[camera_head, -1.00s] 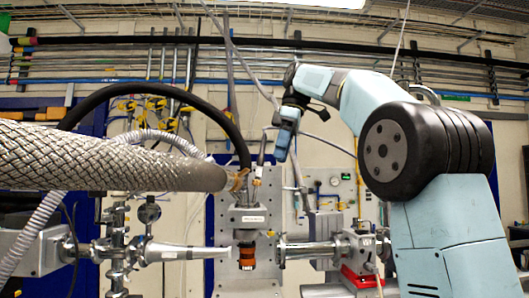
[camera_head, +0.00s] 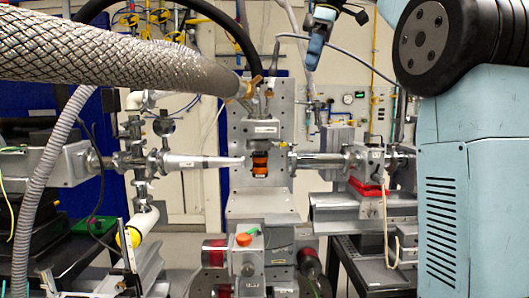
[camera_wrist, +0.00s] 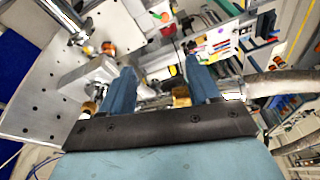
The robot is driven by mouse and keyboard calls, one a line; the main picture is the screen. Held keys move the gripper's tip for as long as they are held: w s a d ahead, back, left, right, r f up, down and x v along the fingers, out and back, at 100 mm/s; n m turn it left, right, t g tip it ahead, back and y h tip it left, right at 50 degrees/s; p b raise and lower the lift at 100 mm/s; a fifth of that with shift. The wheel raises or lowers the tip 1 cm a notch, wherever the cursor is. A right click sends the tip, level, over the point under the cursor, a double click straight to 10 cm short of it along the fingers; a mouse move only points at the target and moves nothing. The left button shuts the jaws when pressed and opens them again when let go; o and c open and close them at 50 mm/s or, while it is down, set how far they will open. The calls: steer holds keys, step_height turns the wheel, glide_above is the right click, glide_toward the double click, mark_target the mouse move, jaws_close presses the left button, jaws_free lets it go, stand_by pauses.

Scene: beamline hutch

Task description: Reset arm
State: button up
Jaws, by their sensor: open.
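My gripper (camera_wrist: 160,85) shows in the wrist view with two blue fingers set well apart and nothing between them. It is open and empty. In the head view, my gripper (camera_head: 318,38) hangs near the top, right of centre, in front of the back wall and above the beamline parts. It is apart from the black and orange cylinder (camera_head: 260,164) at the middle of the setup. The top of my arm is cut off by the upper edge of the head view.
A thick braided hose (camera_head: 130,60) crosses the upper left. A tapered metal nozzle (camera_head: 205,161) points at the cylinder from the left, and a metal tube (camera_head: 320,160) from the right. A perforated metal plate (camera_head: 240,125) stands behind. A red block (camera_head: 368,188) sits on the right.

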steer(key=s+d+f+m+t+h, duration=0.1)
steer(key=s+d+f+m, duration=0.1)
steer(key=s+f+m, duration=0.3)
steer(key=s+d+f+m+t+h, duration=0.1)
steer(key=s+f+m, duration=0.3)
steer(key=s+f, duration=0.8)
steer(key=s+d+f+m+t+h, duration=0.1)
steer(key=s+d+f+m+t, duration=0.2)
steer(key=f, duration=1.5)
steer(key=s+m, duration=0.2)
steer(key=s, duration=0.3)
steer(key=shift+s+d+f+m, duration=0.15)
steer(key=shift+s+m, duration=0.15)
